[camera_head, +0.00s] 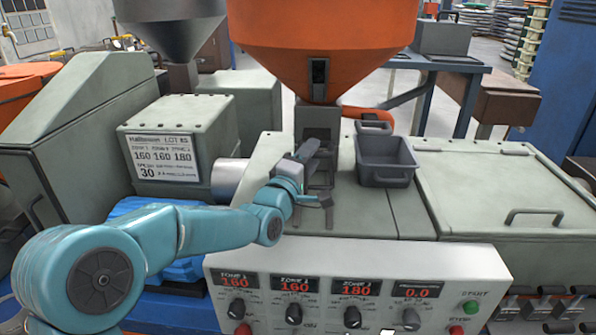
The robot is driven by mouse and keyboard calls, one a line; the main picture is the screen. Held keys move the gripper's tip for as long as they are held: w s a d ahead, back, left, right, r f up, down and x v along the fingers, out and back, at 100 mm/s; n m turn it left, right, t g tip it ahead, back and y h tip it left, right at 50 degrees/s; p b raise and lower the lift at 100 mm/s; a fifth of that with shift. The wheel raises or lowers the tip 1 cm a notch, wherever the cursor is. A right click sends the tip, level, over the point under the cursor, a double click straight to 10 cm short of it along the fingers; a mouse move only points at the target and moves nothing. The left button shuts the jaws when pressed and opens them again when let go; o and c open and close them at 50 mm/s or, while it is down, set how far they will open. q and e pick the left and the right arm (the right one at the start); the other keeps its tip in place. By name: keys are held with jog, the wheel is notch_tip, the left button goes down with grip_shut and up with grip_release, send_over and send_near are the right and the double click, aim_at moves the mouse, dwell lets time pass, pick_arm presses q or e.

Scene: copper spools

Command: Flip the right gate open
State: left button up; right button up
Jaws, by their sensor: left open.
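A pale grey-green hinged cover (490,190) with a bar handle (533,215) lies closed on the right part of the machine; it may be the right gate, but no label shows. My left gripper (320,178) is open and empty, in front of the grey feed throat (318,128) under the orange hopper (320,40). It is well to the left of the cover and its handle, and I cannot tell whether it touches the throat. My right gripper is not in view.
A grey open bin (386,160) stands on the machine top between my left gripper and the right cover. A control panel (360,285) with dials and red displays runs along the front. A box with a printed sign (163,155) stands at left.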

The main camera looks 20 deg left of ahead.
pick_arm(q)
jog(key=s+a+f+b, duration=0.2)
jog(key=s+b, duration=0.1)
jog(key=s, duration=1.2)
jog(key=shift+s+f, duration=0.15)
jog(key=shift+s, duration=0.2)
